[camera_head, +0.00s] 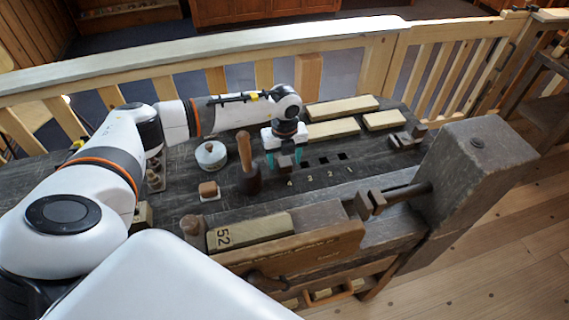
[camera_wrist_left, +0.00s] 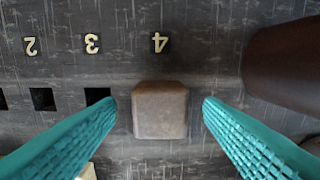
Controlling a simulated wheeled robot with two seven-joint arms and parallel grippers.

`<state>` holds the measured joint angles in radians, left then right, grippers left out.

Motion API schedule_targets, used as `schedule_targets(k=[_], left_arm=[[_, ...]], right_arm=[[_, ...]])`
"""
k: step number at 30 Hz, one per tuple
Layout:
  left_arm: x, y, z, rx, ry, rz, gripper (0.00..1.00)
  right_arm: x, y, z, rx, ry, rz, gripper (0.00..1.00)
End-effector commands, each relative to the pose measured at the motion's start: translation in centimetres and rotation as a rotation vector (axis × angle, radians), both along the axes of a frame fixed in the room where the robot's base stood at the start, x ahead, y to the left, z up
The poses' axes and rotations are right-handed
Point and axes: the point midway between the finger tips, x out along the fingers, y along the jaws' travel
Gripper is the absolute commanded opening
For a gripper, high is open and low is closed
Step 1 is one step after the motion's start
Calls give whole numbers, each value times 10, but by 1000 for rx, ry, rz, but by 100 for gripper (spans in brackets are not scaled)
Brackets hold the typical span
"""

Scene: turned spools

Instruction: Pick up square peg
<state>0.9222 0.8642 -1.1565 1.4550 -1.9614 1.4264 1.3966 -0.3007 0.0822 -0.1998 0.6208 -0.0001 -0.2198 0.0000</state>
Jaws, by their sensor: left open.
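The square peg (camera_wrist_left: 160,110) is a brown wooden block with a flat top, standing beside the number 4 in the row of numbered square holes. In the head view the square peg (camera_head: 286,163) is partly hidden by my gripper. My left gripper (camera_head: 284,157) is open, pointing down over the workbench. In the left wrist view its teal ribbed fingers (camera_wrist_left: 159,103) stand on either side of the peg, with a visible gap on each side. My right gripper is not in view.
A wooden mallet (camera_head: 248,180) stands close left of the gripper; a white round pot (camera_head: 211,155) is beyond it. Empty square holes (camera_wrist_left: 42,99) lie beside the peg. Pale boards (camera_head: 342,107) lie at the back. A vise (camera_head: 478,165) fills the right end.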

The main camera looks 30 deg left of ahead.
Motion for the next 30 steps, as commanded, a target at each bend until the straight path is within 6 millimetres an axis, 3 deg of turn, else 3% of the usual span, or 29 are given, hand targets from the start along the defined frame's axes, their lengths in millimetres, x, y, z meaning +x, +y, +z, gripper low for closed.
schedule_targets(k=[9,18,26,30], left_arm=[[0,0,-9,0,-1,0,62],[0,0,-8,0,-1,0,14],[0,0,-7,0,-3,0,13],[1,0,8,0,-5,-1,13]], right_arm=[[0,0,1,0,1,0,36],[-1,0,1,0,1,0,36],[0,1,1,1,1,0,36],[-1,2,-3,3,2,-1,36]])
